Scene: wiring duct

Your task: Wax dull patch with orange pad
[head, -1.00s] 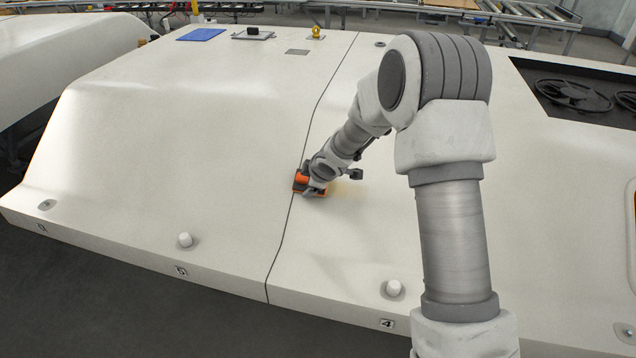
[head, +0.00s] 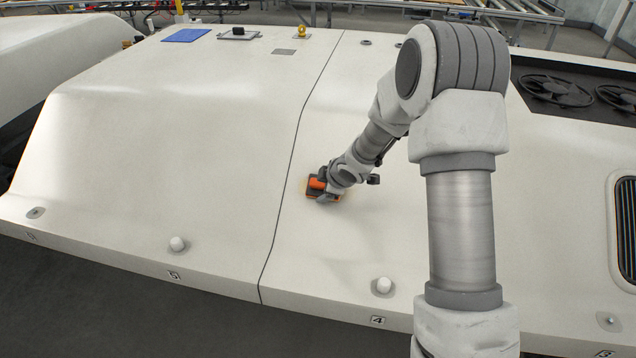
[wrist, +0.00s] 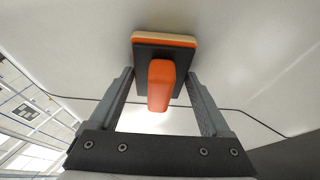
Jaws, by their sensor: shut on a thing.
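The orange pad (head: 316,184) lies against the white panel (head: 200,120), just right of the dark seam. My gripper (head: 325,193) is shut on its orange handle (wrist: 161,85). In the wrist view the pad has a dark backing plate with an orange and tan layer (wrist: 164,39) beneath it. The wrist view shows panel surface beyond the pad, and whether the whole pad face touches cannot be told. A faint tan dull patch (head: 303,186) shows at the pad's left edge, with a trace to its right. The pad and gripper hide the rest.
White knobs (head: 178,243) (head: 383,285) stand near the panel's lower edge. A blue sheet (head: 186,35), a dark block (head: 239,33) and a yellow fitting (head: 302,32) sit at the far edge. Fans (head: 556,91) lie at the right. The panel around the pad is clear.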

